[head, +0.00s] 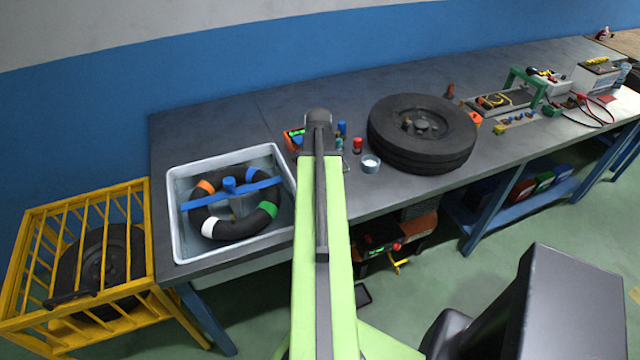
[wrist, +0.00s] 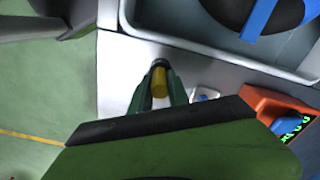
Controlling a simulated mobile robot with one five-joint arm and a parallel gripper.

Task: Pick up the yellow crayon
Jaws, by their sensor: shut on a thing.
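The yellow crayon (wrist: 159,82) is a short yellow cylinder with a dark end, seen in the wrist view between the two green fingers of my gripper (wrist: 159,72). The fingers are shut on it. They are over the grey bench top, beside the near edge of the white basin. I cannot tell whether the crayon touches the bench. In the head view my own arm hides the gripper and the crayon.
The white basin (head: 177,222) holds a dark ring under a blue bar. A tire (head: 421,130) lies on the bench to the right. An orange box (wrist: 272,104) and a small white item (wrist: 207,94) are right of my fingers. A yellow cage (head: 148,240) stands left.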

